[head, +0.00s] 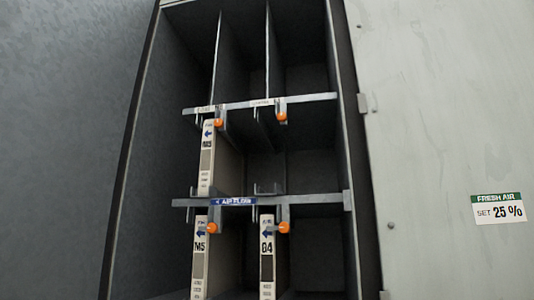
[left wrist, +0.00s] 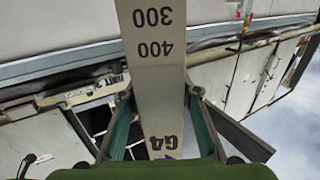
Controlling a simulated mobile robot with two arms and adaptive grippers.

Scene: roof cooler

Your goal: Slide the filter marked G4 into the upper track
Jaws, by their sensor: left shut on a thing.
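In the left wrist view, a long beige filter (left wrist: 158,75) marked G4, with the figures 300 and 400 along it, lies between the fingers of my left gripper (left wrist: 160,128), which is shut on it. Neither gripper shows in the head view. There, an open cabinet holds an upper rail (head: 310,100) and a lower rail (head: 320,198). A white-fronted filter (head: 206,160) stands under the upper rail at left. An M5 filter (head: 200,255) and another G4 filter (head: 267,258) stand under the lower rail. The bay right of the upper filter looks empty.
Orange knobs hang at the rails, including an upper right one (head: 281,118) and a lower right one (head: 284,228). A grey door panel (head: 445,130) with a fresh air sticker (head: 499,209) stands at right. Blue-grey wall (head: 60,150) is at left.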

